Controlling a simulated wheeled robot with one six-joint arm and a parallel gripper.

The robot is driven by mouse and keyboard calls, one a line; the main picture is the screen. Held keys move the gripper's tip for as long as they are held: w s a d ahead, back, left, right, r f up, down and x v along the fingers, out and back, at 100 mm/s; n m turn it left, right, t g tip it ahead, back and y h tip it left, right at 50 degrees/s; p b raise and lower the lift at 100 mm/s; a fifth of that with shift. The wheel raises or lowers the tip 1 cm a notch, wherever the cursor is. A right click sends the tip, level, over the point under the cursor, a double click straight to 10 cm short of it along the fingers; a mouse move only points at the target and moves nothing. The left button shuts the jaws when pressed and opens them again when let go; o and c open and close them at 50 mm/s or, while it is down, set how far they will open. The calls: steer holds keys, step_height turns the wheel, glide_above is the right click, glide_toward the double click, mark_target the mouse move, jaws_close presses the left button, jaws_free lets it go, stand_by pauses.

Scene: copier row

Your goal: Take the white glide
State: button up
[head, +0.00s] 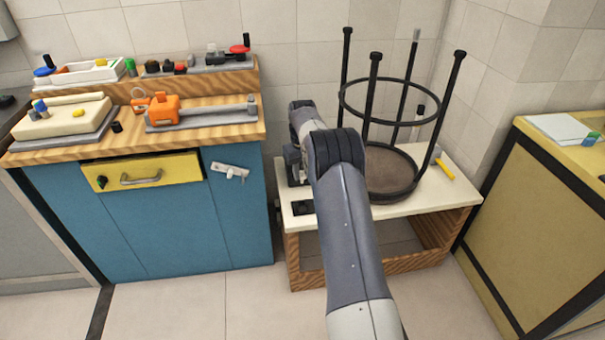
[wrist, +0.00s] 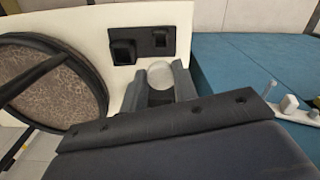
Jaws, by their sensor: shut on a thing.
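The white glide (wrist: 159,73) is a pale round piece between the two fingers of my gripper (wrist: 160,78) in the wrist view. My gripper is shut on it, over the white tabletop, next to a black holder (wrist: 142,45) with square pockets. I cannot tell whether the glide is clear of the surface. In the head view my arm hides the glide; part of my gripper (head: 293,165) shows at the left of the white-topped bench (head: 440,190). The black holder also shows there (head: 303,208).
An upside-down stool (head: 392,185) stands on the bench, legs up, right of my arm. A yellow-handled tool (head: 445,169) lies at the right. A blue cabinet (head: 190,230) with a wooden top stands left. A yellow cabinet (head: 540,220) stands right.

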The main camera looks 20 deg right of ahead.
steer(key=shift+r+p, duration=2)
steer(key=shift+r, duration=0.45)
